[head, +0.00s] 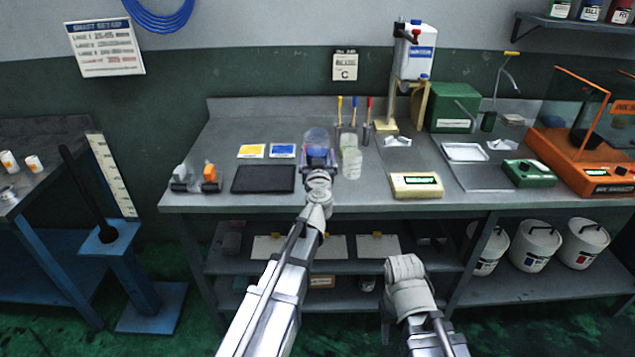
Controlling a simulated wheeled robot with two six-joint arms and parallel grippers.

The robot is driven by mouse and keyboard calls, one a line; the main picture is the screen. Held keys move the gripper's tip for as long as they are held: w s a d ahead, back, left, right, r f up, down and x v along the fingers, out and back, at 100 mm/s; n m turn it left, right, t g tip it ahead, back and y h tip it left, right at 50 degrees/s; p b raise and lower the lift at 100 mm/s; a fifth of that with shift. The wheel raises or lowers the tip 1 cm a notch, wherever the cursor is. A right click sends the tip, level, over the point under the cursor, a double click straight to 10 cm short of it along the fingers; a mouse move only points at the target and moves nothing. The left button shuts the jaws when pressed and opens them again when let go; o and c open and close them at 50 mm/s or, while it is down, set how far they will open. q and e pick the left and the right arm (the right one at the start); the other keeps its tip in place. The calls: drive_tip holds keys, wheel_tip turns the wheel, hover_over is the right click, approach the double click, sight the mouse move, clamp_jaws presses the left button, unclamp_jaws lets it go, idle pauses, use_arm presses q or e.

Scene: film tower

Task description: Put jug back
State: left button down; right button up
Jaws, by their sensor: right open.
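A clear, rounded vessel that looks like the jug (317,138) stands on the grey bench, with something blue showing low in it. My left gripper (319,158) is at its near side, at the vessel's lower part. The wrist hides the contact, so I cannot tell whether the jaws are closed on it. My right gripper (405,272) is open, low in front of the bench's lower shelf and apart from the jug. Its fingertips are hard to make out.
Clear beakers (351,162) stand close right of the jug. A black mat (263,179) lies left, a cream display box (416,185) right. Colored-handled tools (354,112) stand behind. An orange-framed cabinet (585,140) is far right. White buckets (535,245) sit below.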

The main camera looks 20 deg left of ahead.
use_arm(q)
drive_tip(key=shift+f+b, duration=2.6)
drive_tip(key=shift+f, duration=0.6)
drive_tip(key=shift+f, duration=0.1)
unclamp_jaws()
drive_tip(key=shift+s, duration=0.2)
drive_tip(key=v, duration=1.1)
drive_tip(key=shift+s, duration=0.3)
drive_tip(key=shift+d, duration=0.1)
